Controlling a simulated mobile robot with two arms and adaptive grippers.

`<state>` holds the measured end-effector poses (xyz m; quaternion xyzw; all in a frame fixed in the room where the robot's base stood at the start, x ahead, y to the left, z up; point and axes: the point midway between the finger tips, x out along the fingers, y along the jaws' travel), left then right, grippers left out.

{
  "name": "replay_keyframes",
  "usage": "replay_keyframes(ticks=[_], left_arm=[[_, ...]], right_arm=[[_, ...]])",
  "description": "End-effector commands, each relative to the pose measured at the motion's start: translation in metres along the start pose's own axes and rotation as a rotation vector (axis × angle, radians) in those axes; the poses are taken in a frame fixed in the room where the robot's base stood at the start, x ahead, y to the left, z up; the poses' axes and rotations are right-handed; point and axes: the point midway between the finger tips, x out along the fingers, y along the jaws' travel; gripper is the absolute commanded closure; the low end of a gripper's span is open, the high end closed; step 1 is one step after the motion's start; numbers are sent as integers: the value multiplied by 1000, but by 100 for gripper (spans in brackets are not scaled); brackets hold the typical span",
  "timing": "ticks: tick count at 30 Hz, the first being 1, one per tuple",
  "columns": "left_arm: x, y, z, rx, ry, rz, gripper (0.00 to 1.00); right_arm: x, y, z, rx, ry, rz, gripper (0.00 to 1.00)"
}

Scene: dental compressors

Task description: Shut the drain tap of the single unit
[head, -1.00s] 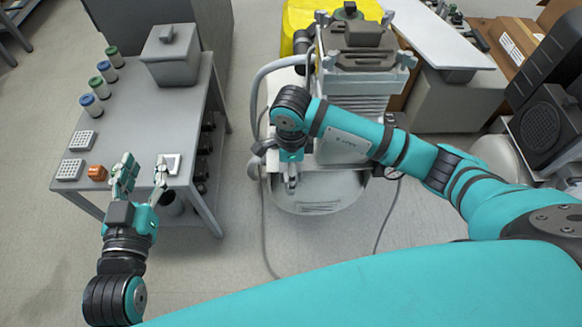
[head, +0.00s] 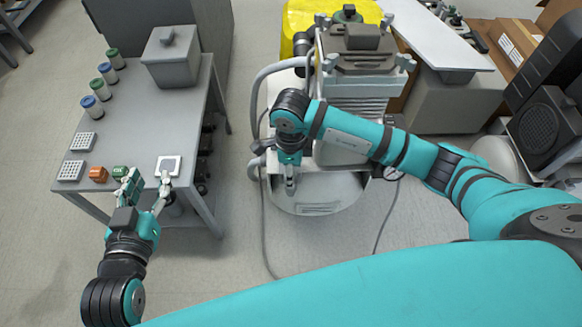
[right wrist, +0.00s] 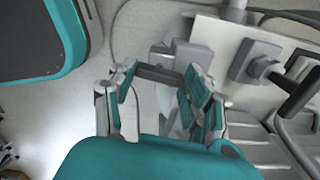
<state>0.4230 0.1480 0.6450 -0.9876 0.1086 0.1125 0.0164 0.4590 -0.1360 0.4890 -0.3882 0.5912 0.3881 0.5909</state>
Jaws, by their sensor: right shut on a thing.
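The compressor (head: 318,200) with a pale round tank stands in the middle of the head view; I take it as the single unit. My right gripper (head: 290,182) reaches down at its front left side. In the right wrist view my right gripper (right wrist: 158,92) is shut on a dark bar-shaped tap handle (right wrist: 160,73), which spans between the fingers. The handle sits by a grey block (right wrist: 192,56); the tap's outlet is hidden. My left gripper (head: 149,182) is open and empty at the side table's front edge.
The side table (head: 150,120) holds a grey lidded box (head: 172,58), several small jars, an orange part (head: 98,174), a green part (head: 121,171) and a white square tile (head: 168,166). Another dark handle (right wrist: 298,92) lies right of my right gripper. A cable runs along the floor.

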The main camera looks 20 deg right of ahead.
Motion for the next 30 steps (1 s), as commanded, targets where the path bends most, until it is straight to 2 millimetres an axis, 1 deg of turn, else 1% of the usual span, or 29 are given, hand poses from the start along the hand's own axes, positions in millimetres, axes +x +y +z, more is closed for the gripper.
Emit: replay_keyframes(ticks=[5, 11, 17, 20, 21, 23, 25, 26, 30], left_arm=[[-9, -4, 28, 1, -173, -10, 60], [-31, -10, 68, -1, -411, -24, 60], [-66, -16, 106, -5, -663, -39, 60], [-88, -18, 122, -9, -795, -47, 60], [-98, -19, 128, -11, -850, -50, 60], [-115, -20, 136, -14, -933, -55, 60], [-135, -22, 144, -18, -1032, -60, 60], [-138, -22, 144, -19, -1048, -61, 60], [-138, -22, 134, -18, -1037, -60, 60]], right_arm=[[-3, 0, 0, 141, 0, 1, 82], [-3, 0, 0, 331, 1, 1, 82], [-3, 0, 0, 521, 1, 1, 82], [-3, 0, 0, 616, 0, 1, 82], [-3, 0, 0, 655, 0, 1, 82], [-4, 0, 0, 711, 0, 0, 82], [-4, 0, 0, 778, 0, 0, 82], [-4, 0, 0, 807, 0, 0, 82], [-4, 0, 0, 940, 0, 1, 82]])
